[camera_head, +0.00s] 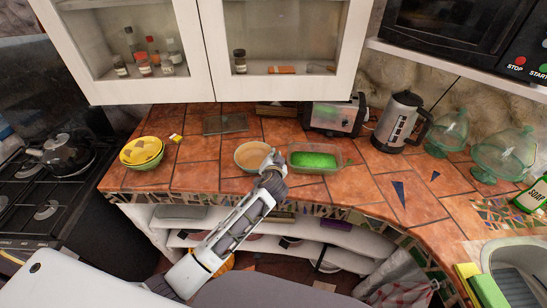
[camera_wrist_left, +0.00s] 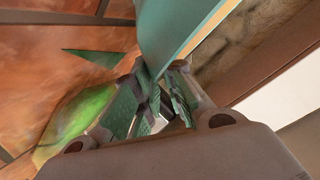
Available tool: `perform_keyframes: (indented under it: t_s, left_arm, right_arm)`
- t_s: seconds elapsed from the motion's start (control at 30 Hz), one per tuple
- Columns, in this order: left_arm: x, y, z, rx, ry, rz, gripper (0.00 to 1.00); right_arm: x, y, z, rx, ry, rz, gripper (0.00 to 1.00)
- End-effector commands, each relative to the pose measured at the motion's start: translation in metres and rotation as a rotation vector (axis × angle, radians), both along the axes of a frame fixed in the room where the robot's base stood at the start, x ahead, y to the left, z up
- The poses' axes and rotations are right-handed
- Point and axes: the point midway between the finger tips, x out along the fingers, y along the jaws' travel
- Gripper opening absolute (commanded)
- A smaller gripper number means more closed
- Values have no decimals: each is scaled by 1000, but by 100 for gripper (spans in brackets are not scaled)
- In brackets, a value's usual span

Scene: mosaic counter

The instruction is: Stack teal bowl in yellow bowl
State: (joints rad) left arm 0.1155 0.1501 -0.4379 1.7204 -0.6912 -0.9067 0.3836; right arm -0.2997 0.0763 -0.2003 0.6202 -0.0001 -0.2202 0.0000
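The yellow bowl (camera_head: 138,148) sits in a green bowl (camera_head: 150,164) at the left end of the counter. The teal bowl (camera_head: 251,157), tan inside, is at the middle of the counter, right of the yellow bowl. My left gripper (camera_head: 273,162) is at its right rim. In the left wrist view the teal wall (camera_wrist_left: 175,40) with its pale edge runs between the fingertips (camera_wrist_left: 158,72), which look shut on it. I cannot tell whether its base touches the counter. My right gripper is not in view.
A glass dish with green contents (camera_head: 314,159) is just right of my left gripper. A toaster (camera_head: 333,117), kettle (camera_head: 398,122) and glass jars (camera_head: 448,130) stand behind and right. A small yellow item (camera_head: 176,138) lies near the yellow bowl. Tiles (camera_head: 198,175) between the bowls are clear.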

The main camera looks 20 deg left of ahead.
Motion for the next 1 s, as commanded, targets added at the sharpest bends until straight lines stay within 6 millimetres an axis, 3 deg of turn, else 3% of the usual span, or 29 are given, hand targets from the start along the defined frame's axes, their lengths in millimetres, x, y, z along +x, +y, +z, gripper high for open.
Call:
perform_keyframes:
  t_s: [0.1, 0.6, 1.0]
  left_arm:
    - [0, 0, 0, 0, 0, 0, 28]
    - [-1, 0, 4, 0, 0, 0, 28]
    - [-31, -8, 15, -2, 1, -1, 28]
  right_arm:
    - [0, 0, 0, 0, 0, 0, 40]
    - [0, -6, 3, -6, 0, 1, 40]
    - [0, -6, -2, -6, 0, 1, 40]
